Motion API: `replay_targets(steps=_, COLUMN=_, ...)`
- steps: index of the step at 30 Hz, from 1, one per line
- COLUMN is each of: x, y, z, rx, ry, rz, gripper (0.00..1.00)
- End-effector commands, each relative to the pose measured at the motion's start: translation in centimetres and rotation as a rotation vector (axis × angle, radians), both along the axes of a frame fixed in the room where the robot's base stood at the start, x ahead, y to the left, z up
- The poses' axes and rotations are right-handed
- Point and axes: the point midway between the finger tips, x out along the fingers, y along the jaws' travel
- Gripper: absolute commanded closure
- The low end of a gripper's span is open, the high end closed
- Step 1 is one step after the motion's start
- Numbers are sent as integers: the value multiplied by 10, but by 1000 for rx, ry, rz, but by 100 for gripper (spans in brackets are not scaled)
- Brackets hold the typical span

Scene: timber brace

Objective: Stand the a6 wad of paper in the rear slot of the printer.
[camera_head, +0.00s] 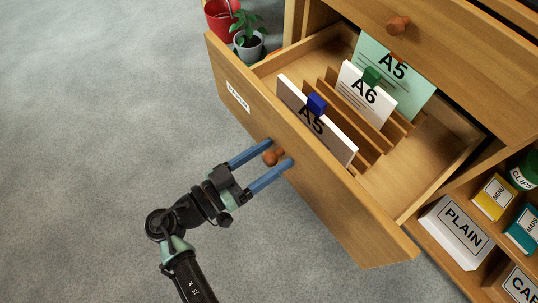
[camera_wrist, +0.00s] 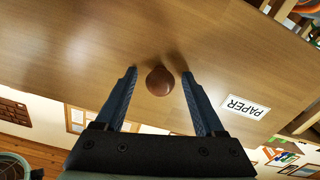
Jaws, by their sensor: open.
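The white A6 wad of paper (camera_head: 362,97) stands in the open drawer with a green clip on its top edge, between wooden dividers. A white A5 wad (camera_head: 316,124) with a blue clip stands in front of it. A green A5 sheet or wad (camera_head: 396,79) stands behind it. My gripper (camera_head: 270,160) is open at the drawer front, its blue fingers on either side of the round wooden knob (camera_head: 271,157). In the wrist view the knob (camera_wrist: 160,81) sits between the two fingers (camera_wrist: 159,78), with gaps on both sides. No printer is visible.
The drawer (camera_head: 364,226) is pulled out and bears a PAPER label (camera_wrist: 234,106). A closed drawer with a knob (camera_head: 398,25) is above. Shelves at right hold a PLAIN box (camera_head: 456,232) and small boxes. A potted plant (camera_head: 248,42) and red bucket (camera_head: 218,18) stand behind. The carpet at left is clear.

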Motion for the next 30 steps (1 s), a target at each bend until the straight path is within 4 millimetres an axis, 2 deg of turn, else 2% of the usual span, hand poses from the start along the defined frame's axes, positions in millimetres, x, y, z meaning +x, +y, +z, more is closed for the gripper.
replay_targets(steps=3, x=0, y=0, z=0, rx=0, ry=0, rz=0, gripper=29)
replay_targets(steps=4, x=0, y=0, z=0, rx=0, ry=0, rz=0, gripper=33)
replay_targets(steps=15, x=0, y=0, z=0, rx=1, ry=1, rz=0, gripper=99)
replay_targets(steps=30, x=0, y=0, z=0, rx=1, ry=0, rz=-1, gripper=100)
